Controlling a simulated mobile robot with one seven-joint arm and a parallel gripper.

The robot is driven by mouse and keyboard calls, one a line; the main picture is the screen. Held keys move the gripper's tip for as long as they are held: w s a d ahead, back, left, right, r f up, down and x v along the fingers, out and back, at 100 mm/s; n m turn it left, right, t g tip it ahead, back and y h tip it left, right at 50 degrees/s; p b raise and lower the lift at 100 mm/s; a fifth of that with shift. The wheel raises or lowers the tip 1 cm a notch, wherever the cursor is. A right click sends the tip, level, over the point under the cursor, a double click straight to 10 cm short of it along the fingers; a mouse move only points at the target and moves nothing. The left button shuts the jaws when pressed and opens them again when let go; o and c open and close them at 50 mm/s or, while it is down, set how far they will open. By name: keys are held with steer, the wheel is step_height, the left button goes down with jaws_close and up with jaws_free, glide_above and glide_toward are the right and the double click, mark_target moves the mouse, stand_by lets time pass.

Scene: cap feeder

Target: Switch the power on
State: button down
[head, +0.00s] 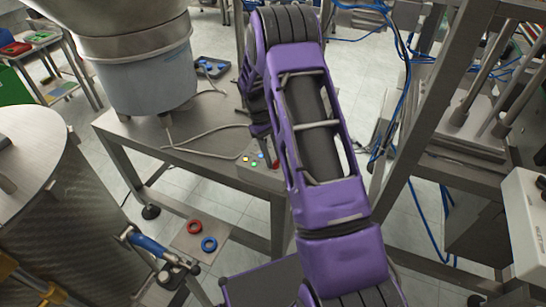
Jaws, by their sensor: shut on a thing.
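A small control panel (247,168) lies on the front right corner of the metal table. It carries small yellow, green and blue buttons, and a red switch (276,163) at its right edge. My purple arm reaches down across the middle of the view and hides the area to the right of the panel. My gripper (272,152) is at the panel's right side, partly hidden by the arm. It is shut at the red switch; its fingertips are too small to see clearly. I cannot tell which way the switch is set.
A large grey feeder bowl (148,75) stands on the metal table (125,133), with a cable running towards the panel. A dark tray (212,68) with blue pieces is behind. Red (194,227) and blue rings (209,244) lie on a plate below. A metal frame (425,110) stands close right.

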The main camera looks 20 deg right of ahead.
steer(key=shift+w+m+y, duration=0.1)
steer(key=shift+m+y, duration=0.2)
steer(key=shift+m, duration=0.3)
steer(key=c, duration=0.5)
jaws_free()
steer(key=p+v, duration=0.1)
steer(key=v, duration=1.6)
steer(key=shift+a+r, duration=0.1)
steer(key=shift+r, duration=0.1)
